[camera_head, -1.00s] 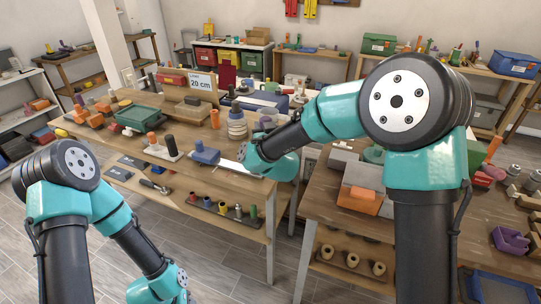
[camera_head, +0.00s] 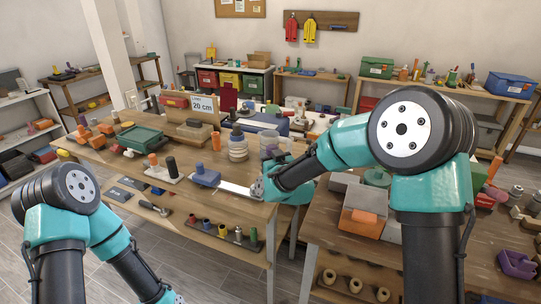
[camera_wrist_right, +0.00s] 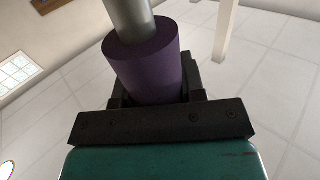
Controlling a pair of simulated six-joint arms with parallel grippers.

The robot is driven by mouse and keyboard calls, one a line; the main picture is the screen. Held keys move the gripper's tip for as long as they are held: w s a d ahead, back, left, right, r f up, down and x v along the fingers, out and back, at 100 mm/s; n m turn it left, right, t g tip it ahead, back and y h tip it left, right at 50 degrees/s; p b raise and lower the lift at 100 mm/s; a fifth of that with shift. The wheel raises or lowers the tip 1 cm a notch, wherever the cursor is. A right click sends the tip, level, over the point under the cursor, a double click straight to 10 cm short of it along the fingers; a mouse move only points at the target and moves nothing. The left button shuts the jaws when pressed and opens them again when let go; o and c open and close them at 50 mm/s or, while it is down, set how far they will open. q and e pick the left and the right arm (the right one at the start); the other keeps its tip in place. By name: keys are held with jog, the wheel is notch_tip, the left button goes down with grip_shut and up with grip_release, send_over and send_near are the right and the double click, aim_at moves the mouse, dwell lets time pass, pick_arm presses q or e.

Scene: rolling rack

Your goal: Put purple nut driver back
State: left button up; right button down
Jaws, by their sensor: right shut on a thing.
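The purple nut driver (camera_wrist_right: 148,70) is in the right wrist view, with its purple handle between the jaws of my right gripper (camera_wrist_right: 155,98). Its grey metal shaft runs up out of the top of that view; the tip is cut off. In the head view my right arm reaches over the right end of the middle table, with its wrist near a white strip; the driver and jaws cannot be made out there. A dark holder strip (camera_head: 206,231) with several coloured pieces stands on the shelf under this table. My left arm runs off the bottom edge, and its gripper is out of sight.
A blue block with a knob (camera_head: 205,176), a white stack of rings (camera_head: 238,148) and a green tray (camera_head: 140,138) stand on the middle table. A second table at the right holds grey and orange boxes (camera_head: 360,222). The floor at lower left is open.

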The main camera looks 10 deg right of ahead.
jog(key=w+d+f, duration=0.1)
jog(key=w, duration=1)
jog(key=shift+d, duration=0.2)
jog(key=shift+w, duration=0.1)
jog(key=shift+w+f, duration=0.2)
jog(key=shift+f, duration=0.7)
jog(key=shift+w+f, duration=0.2)
jog(key=shift+f, duration=0.85)
jog(key=c, duration=0.7)
grip_release()
